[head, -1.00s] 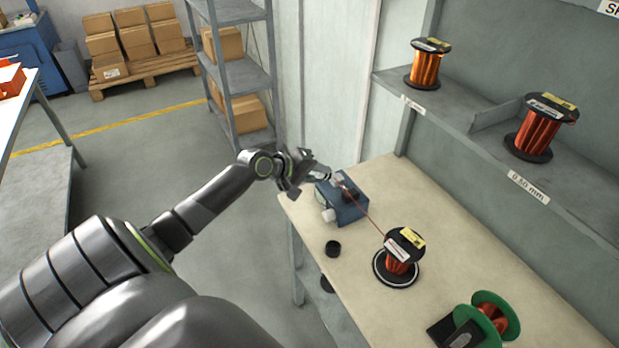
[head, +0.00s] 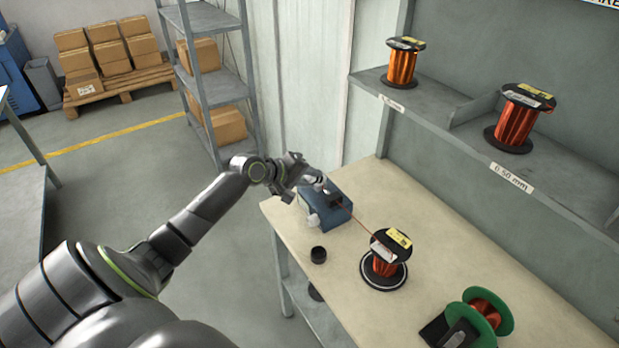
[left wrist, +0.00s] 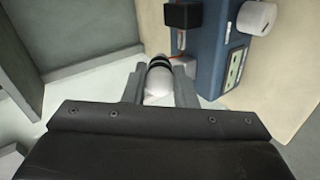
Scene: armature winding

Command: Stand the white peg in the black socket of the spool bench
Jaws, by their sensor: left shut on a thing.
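My left gripper (head: 318,182) is over the far left corner of the bench, above and beside the blue box. In the left wrist view its two fingers (left wrist: 160,88) are shut on the white peg (left wrist: 158,88), which has black bands near its far end. In the head view the peg is mostly hidden by the gripper. A small black round cup, seemingly the socket (head: 318,254), stands upright on the spool bench (head: 345,290) near its left edge, apart from the gripper. My right gripper is not in view.
The blue box (head: 340,213) has a white knob (left wrist: 256,17) and a black block (left wrist: 183,15). A thin copper wire runs from it to the copper spool (head: 384,264). A green spool (head: 487,312) stands nearer. A shelf (head: 440,112) with spools lies right.

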